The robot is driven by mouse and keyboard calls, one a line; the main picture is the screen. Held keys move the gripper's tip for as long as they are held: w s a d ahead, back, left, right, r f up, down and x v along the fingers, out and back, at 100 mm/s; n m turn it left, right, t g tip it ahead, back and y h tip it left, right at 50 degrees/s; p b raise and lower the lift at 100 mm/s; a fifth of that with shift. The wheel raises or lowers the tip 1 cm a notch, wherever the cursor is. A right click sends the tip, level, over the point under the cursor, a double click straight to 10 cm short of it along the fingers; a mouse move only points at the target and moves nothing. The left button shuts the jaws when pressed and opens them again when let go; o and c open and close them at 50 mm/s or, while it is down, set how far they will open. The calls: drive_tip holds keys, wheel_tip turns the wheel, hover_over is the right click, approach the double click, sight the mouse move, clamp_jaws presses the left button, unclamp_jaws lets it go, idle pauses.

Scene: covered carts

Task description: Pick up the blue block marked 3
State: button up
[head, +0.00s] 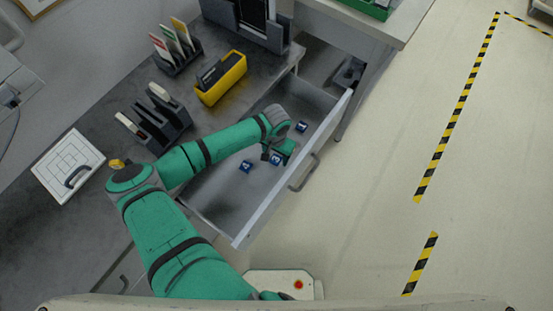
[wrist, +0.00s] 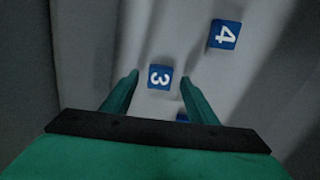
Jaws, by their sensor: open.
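The blue block marked 3 (wrist: 159,77) lies on the floor of the open drawer. In the wrist view it shows between and just beyond the tips of my open gripper (wrist: 158,80). Whether the fingers are down at its height I cannot tell. In the head view block 3 (head: 276,159) is right by my gripper (head: 274,153), partly covered by it. The blue block marked 4 (wrist: 224,34) lies apart, to the left in the head view (head: 245,166). Another blue block (head: 302,127) lies farther back; a blue piece (wrist: 182,117) shows partly hidden beside my right finger.
The drawer's front wall (head: 294,172) and handle (head: 304,173) stand close to the right of my gripper. The grey worktop holds a yellow bin (head: 221,78), file racks and a white board (head: 68,165). The floor to the right is clear.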

drive_tip(key=shift+f, duration=0.5)
drive_tip(key=c, duration=1.2)
drive_tip(key=shift+o, duration=0.2)
drive_tip(key=shift+r, duration=0.1)
